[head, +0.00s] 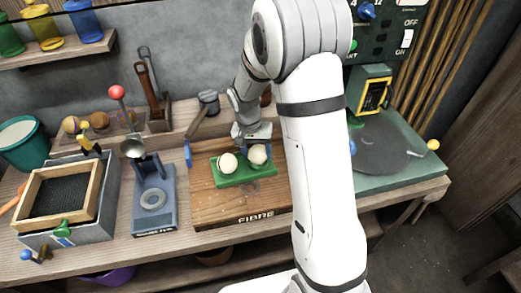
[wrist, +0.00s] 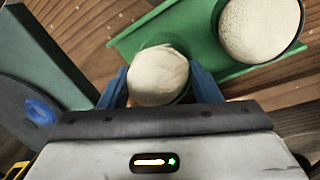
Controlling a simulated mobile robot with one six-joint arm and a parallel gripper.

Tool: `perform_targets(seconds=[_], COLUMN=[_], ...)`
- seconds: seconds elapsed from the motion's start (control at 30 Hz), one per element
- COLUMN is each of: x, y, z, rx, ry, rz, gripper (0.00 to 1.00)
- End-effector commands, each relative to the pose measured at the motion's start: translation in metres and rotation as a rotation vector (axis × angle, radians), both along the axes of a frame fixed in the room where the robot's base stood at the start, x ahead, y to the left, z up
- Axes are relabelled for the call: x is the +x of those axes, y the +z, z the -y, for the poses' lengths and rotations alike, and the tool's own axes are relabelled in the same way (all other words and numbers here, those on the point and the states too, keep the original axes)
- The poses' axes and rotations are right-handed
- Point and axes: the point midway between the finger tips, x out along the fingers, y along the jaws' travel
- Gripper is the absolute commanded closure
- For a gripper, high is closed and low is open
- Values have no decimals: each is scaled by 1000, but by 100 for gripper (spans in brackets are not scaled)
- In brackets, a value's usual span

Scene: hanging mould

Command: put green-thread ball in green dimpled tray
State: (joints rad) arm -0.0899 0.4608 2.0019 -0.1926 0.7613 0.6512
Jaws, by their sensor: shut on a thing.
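The green dimpled tray (head: 243,181) lies on the wooden board marked FIBRE; it also shows in the wrist view (wrist: 133,45). My gripper (head: 257,146) is shut on a pale ball (wrist: 157,77), its blue fingers on either side. This ball (head: 258,155) is at the tray's right end; I cannot tell whether it touches the dimple. A second pale, speckled ball (wrist: 260,27) sits in the left dimple, and it shows in the head view too (head: 227,162). No green thread shows on either ball.
A blue-grey stand with a ring (head: 153,199) is left of the board (head: 212,211). Further left is a wood-framed sieve box (head: 62,194). A green bench with a dark disc (head: 388,147) is at right. The board's front is clear.

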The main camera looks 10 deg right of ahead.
Motion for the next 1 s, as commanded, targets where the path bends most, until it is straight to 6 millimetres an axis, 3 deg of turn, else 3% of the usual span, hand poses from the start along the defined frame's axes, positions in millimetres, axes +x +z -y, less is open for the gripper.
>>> perform_targets(seconds=[0.47, 0.5, 0.8, 1.0], x=[-2, -2, -2, -2], y=[-2, -2, -2, -2], z=[-1, -1, -2, -2], rx=[0, 0, 0, 0], ry=[1, 1, 1, 2], rz=[1, 1, 1, 0], gripper=[71, 41, 18, 18])
